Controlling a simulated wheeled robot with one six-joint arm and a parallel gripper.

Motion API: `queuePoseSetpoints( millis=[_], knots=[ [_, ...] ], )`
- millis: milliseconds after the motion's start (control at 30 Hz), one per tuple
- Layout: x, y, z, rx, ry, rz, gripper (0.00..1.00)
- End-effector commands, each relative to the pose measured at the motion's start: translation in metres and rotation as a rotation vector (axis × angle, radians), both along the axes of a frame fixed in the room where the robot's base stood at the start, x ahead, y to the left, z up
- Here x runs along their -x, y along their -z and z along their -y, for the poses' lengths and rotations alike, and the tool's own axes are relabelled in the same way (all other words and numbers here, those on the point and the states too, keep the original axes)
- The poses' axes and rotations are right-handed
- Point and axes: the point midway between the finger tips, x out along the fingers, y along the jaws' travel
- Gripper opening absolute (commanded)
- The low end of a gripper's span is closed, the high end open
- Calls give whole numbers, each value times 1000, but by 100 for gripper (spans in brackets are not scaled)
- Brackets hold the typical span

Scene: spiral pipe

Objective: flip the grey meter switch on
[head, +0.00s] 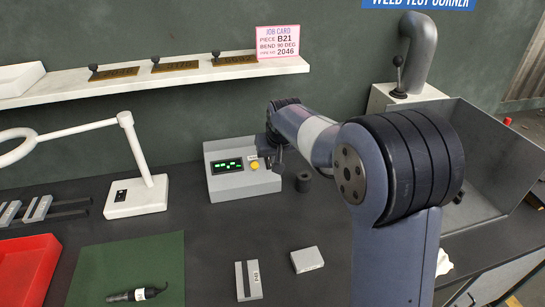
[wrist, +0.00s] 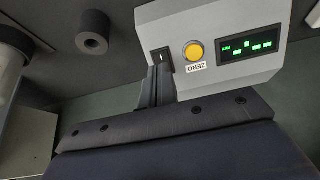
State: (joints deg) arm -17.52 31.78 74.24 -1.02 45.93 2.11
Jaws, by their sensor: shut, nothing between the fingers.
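The grey meter (head: 225,183) stands on the bench in the head view, with a lit green display and a yellow button. It shows upside down in the wrist view (wrist: 225,82). Its small black rocker switch (wrist: 161,55), with a white mark, sits beside the yellow button (wrist: 194,51) in the wrist view. My gripper (wrist: 158,70) is shut and empty, its fingertips right at the switch and covering its lower edge in that view. I cannot tell whether they touch. In the head view my gripper (head: 276,159) is at the meter's right end, and the switch is hidden.
A dark hollow cylinder (head: 303,182) stands just right of the meter. A white lamp (head: 137,196) stands to the left, near a green mat (head: 125,262) and red tray (head: 28,266). Grey blocks (head: 307,260) lie in front. A shelf (head: 150,77) runs behind.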

Motion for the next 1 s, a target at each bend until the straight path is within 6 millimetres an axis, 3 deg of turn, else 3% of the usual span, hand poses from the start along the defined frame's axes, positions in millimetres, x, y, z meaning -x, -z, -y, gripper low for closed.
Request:
queuePoseSetpoints(
  millis=[33,500,1000],
  knots=[
    [5,-12,2,-1,1,3,0],
    [58,-70,17,-1,0,2,0],
    [66,-78,19,0,0,0,0]
  ],
)
